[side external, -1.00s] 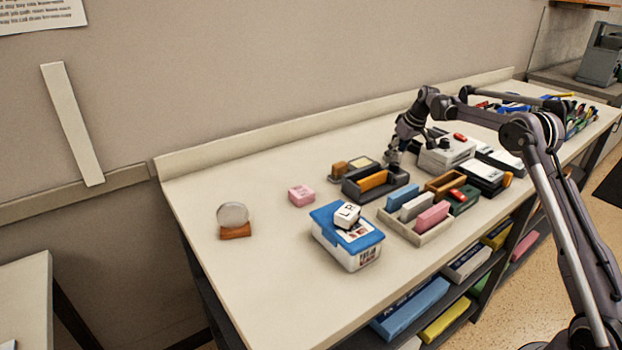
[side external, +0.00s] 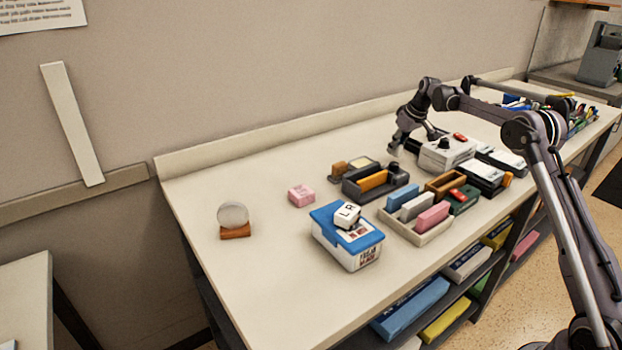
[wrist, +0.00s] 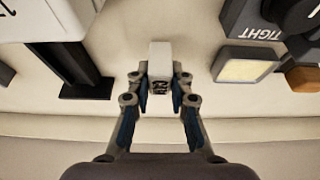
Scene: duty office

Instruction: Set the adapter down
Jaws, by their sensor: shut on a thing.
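In the side view my gripper (side external: 394,150) points down over the back part of the bench (side external: 270,270), behind the dark tray with the orange block. The adapter is too small or hidden to make out there, and I cannot tell whether it touches the bench.
A dark tray (side external: 352,189) and a white box with a black knob (side external: 447,153) stand near my gripper. A light tray of coloured blocks (side external: 405,232) and a blue-lidded box (side external: 336,246) are nearer the front. The bench's back strip is clear behind my gripper.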

